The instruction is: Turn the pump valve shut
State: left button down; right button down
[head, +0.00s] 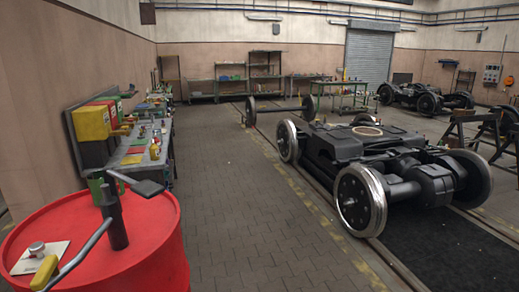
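A red drum (130,245) stands close at the lower left, cut off by the frame. A dark upright pump (115,220) rises from its top. A grey bent bar with a yellow grip (45,272) runs down to the left from the post. Neither of my grippers is in view.
A white plate with a round metal knob (37,249) lies on the drum top. Behind it, a workbench (135,150) with yellow and red bins runs along the left wall. A black bogie (380,165) stands on rails at the right. The paved floor (235,190) between is clear.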

aim_at(49, 268)
jog(key=u, duration=1.05)
